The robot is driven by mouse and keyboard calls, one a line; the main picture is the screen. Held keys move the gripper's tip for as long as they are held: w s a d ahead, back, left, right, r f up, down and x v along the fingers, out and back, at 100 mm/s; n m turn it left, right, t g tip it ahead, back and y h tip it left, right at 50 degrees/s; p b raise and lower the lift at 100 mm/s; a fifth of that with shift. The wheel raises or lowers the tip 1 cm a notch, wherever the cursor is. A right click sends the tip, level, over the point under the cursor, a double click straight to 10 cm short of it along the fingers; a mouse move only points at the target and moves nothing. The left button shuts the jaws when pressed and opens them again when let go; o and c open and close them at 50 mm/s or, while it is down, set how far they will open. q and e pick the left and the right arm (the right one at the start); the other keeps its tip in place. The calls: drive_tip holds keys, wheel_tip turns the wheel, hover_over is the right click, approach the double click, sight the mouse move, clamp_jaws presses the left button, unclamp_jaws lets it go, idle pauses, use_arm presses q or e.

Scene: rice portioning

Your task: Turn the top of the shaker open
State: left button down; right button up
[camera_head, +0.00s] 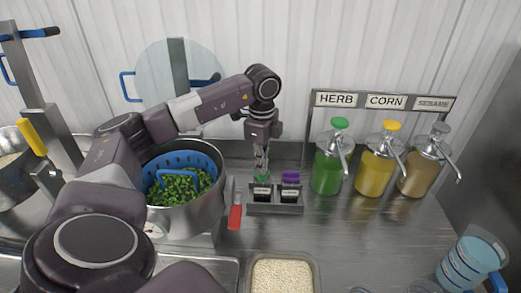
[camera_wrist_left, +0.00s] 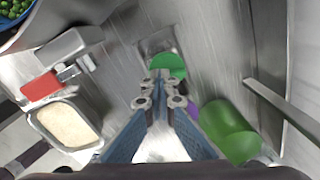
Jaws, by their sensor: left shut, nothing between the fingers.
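Two small dark shakers stand upright in a grey metal rack (camera_head: 275,209). The left shaker (camera_head: 262,194) has a green top, and the right shaker (camera_head: 289,193) has a purple top (camera_head: 290,177). My left gripper (camera_head: 261,172) points down right at the green top. Its fingers are shut with nothing between them. In the left wrist view the green top (camera_wrist_left: 170,65) shows just beyond the fingertips (camera_wrist_left: 158,76); I cannot tell whether they touch it. The fingers partly hide the rack and the purple top.
Green (camera_head: 328,172), yellow (camera_head: 374,172) and tan (camera_head: 418,172) pump bottles stand to the right. A pot (camera_head: 213,207) with peas stands left. A red-handled tool (camera_head: 235,217) lies beside the rack. A rice tray (camera_head: 316,267) is in front. The counter right of it is mostly clear.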

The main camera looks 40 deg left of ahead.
use_arm(q)
drive_tip(key=shift+s+f, duration=0.1)
drive_tip(key=shift+f, duration=0.3)
drive_tip(key=n+p, duration=0.1)
drive_tip(key=n, duration=0.1)
drive_tip(key=shift+r+n, duration=0.1)
drive_tip(key=shift+n, duration=1.5)
drive_tip(key=c, duration=2.7)
unclamp_jaws()
drive_tip(key=shift+a, duration=0.1)
drive_tip(key=shift+c, duration=0.2)
drive_tip(key=o, duration=0.6)
drive_tip(key=shift+a+f, duration=0.15)
drive_tip(key=shift+f, duration=0.05)
drive_tip(key=shift+w+r+p, duration=0.2)
drive_tip(key=shift+p, duration=0.1)
